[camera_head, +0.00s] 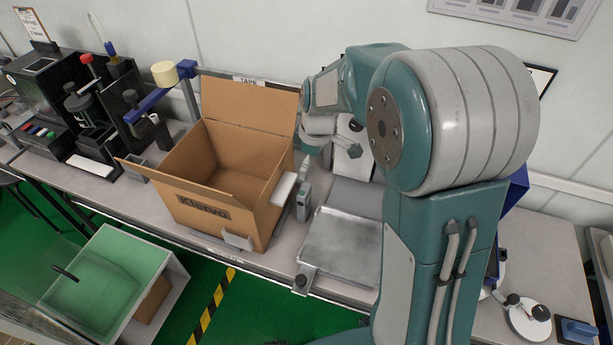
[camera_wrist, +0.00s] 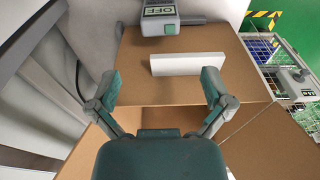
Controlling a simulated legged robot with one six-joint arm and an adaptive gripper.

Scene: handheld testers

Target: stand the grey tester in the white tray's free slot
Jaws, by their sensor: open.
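The grey tester (camera_head: 304,203) appears upright on the bench, close to the right side of the cardboard box. In the wrist view part of a grey tester (camera_wrist: 158,17) with an "OFF" display shows at the top edge, beyond my fingertips. My gripper (camera_wrist: 160,86) is open and empty, with its two fingers spread wide over brown cardboard. In the head view my gripper (camera_head: 318,136) hangs above and behind the tester, partly hidden by my arm. I cannot make out the white tray or its free slot for certain; my arm covers part of the bench.
An open cardboard box (camera_head: 215,205) marked "Klervo" stands left of the tester, its back flap raised. A white block (camera_head: 283,190) sits at its right side. A shallow metal tray (camera_head: 340,250) lies to the right. Black equipment (camera_head: 45,85) fills the far left.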

